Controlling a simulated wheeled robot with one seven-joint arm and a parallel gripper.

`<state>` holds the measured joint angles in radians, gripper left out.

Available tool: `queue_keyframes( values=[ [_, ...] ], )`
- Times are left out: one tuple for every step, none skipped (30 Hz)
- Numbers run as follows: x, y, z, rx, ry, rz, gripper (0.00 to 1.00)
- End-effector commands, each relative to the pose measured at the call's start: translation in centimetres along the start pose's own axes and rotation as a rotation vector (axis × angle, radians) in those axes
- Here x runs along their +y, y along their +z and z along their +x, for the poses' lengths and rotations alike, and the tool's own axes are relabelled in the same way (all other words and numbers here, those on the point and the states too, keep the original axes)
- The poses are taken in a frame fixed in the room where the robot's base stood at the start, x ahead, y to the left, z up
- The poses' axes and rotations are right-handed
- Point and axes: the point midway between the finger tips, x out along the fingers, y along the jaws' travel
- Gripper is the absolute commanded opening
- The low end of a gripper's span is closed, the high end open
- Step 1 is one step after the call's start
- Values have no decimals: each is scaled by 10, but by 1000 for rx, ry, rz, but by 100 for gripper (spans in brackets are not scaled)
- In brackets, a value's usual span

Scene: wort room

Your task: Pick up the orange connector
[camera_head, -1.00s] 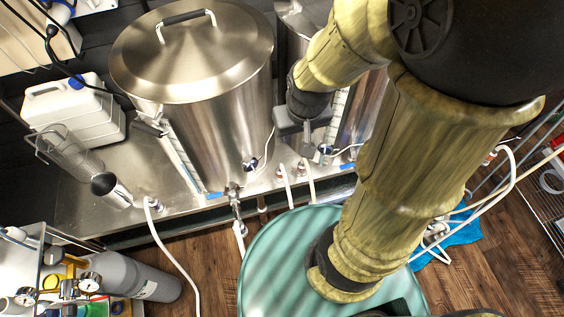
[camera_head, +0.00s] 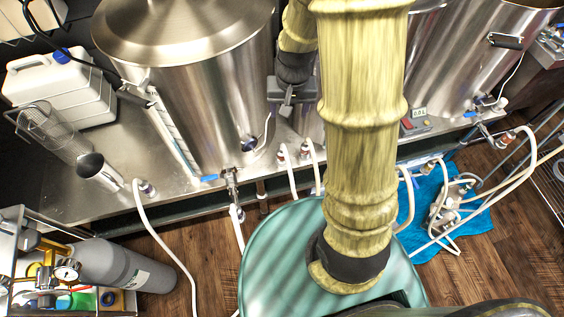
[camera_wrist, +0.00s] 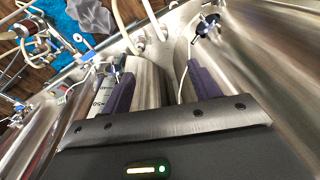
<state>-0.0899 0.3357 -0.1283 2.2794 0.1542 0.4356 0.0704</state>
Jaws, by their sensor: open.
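My gripper (camera_wrist: 161,86) shows in the wrist view with its two purple fingers spread and nothing between them. In the head view my gripper (camera_head: 290,98) is a small dark shape in front of the steel vessels, partly hidden by my arm, above the bench edge. No clearly orange connector can be made out.
A large lidded steel kettle (camera_head: 195,75) stands left of my gripper, and another steel vessel (camera_head: 445,60) stands right. A blue cloth (camera_head: 475,222) with a pump and hoses lies on the wooden floor. A grey gas cylinder (camera_head: 115,266) is at lower left.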

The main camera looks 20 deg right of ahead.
Motion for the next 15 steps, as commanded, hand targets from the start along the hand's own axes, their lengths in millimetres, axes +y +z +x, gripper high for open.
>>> queue_keyframes(
  values=[
    [-1, -7, 39, -19, 7, 26, 62],
    [-1, -12, 53, -29, 11, 43, 62],
    [-2, -19, 72, -40, 17, 65, 62],
    [-2, -23, 85, -48, 21, 83, 62],
    [-2, -27, 98, -56, 26, 98, 62],
    [-4, -32, 113, -65, 31, 116, 62],
    [-3, -36, 124, -70, 36, 128, 62],
    [-3, -38, 132, -74, 39, 139, 62],
    [-4, -42, 141, -78, 43, 152, 62],
    [-4, -44, 146, -82, 46, 159, 62],
    [-4, -45, 150, -84, 48, 164, 62],
    [-4, -47, 153, -86, 50, 170, 62],
    [-4, -47, 154, -87, 51, 173, 62],
    [-4, -48, 154, -88, 51, 175, 62],
    [-4, -48, 154, -88, 51, 176, 62]
  ],
)
